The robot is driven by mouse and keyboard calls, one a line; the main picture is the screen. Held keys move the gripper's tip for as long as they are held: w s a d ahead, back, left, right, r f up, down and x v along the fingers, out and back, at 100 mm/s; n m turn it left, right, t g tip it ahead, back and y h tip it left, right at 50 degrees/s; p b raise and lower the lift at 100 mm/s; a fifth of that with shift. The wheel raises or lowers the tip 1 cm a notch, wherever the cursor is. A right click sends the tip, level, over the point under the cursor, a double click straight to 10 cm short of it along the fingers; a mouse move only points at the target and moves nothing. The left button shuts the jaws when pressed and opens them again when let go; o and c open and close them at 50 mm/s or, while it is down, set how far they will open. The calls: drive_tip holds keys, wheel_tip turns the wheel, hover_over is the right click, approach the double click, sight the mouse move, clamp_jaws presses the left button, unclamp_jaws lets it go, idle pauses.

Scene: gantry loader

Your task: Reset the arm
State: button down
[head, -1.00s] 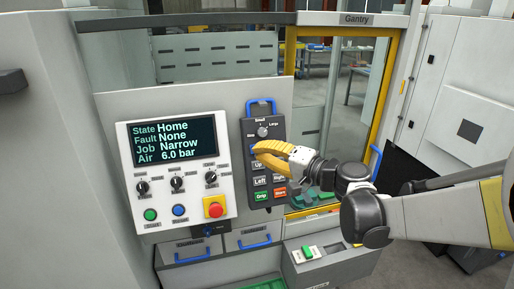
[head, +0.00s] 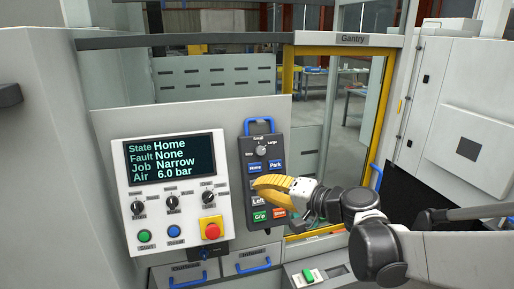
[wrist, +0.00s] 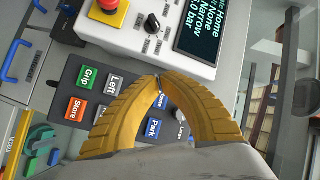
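My gripper (head: 256,186) has yellow ribbed fingers. In the wrist view the fingertips (wrist: 158,77) meet with nothing visible between them. It is in front of the dark pendant (head: 247,146), hiding some of its middle buttons; I cannot tell whether it touches. The blue Home button (head: 255,167) and Park button (head: 278,166) show above it, the green Grip button (head: 260,216) and red Store button (head: 280,213) below. The display (head: 170,158) on the control panel (head: 123,193) reads State Home, Fault None, Job Narrow, Air 6.0 bar.
The panel has knobs, a green button (head: 144,236), a blue button (head: 175,231) and a red emergency stop (head: 211,229). Drawers with blue handles (head: 255,264) lie below. A yellow-framed Gantry door (head: 378,120) stands behind the arm. Space in front of the pendant is open.

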drive_tip(key=s+d+f+n+g+h+b, duration=0.1)
drive_tip(key=s+d+f+h+b, duration=0.3)
drive_tip(key=f, duration=0.6)
drive_tip(key=s+d+f+n+g+h+b, duration=0.1)
drive_tip(key=s+d+f+h+b, duration=0.3)
drive_tip(key=s+d+f+b, duration=0.4)
drive_tip(key=s+d+f+n+h+b, duration=0.1)
drive_tip(key=s+d+f+h+b, duration=0.3)
drive_tip(key=s+f, duration=0.7)
wheel_tip(320, 180, down, 2)
drive_tip(key=d+b, duration=0.2)
drive_tip(key=b, duration=0.1)
drive_tip(key=shift+n+g+b, duration=0.3)
drive_tip(key=shift+g+b, duration=0.05)
drive_tip(key=shift+g, duration=0.05)
drive_tip(key=shift+d, duration=0.1)
